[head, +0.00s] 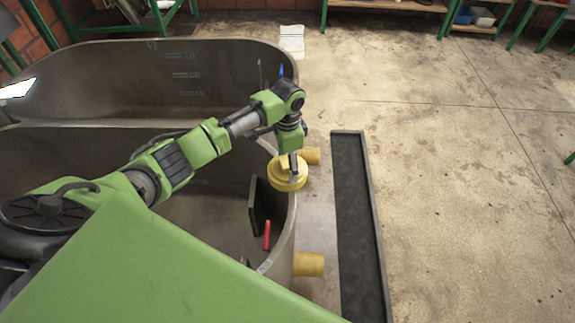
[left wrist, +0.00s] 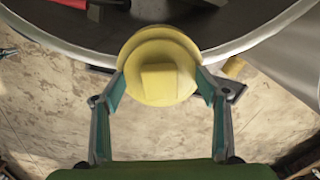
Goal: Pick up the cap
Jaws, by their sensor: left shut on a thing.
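The cap is a round yellow disc with a raised block on top. In the head view the cap (head: 283,175) is at the right rim of the near grey tub (head: 290,225). In the left wrist view the cap (left wrist: 158,52) sits between the fingertips, over the tub's rim (left wrist: 240,45). My left gripper (head: 293,170) reaches down onto the cap and is shut on it. The left gripper (left wrist: 158,88) has one finger at each side of the cap. I cannot tell whether the cap touches the rim. My right gripper is not in view.
Two yellow pipe stubs (head: 309,264) stick out from the tub's right side. A long dark floor channel (head: 357,220) runs beside them. A dark panel (head: 260,208) and a red object (head: 267,236) are inside the tub. The concrete floor (head: 460,180) to the right is mostly clear.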

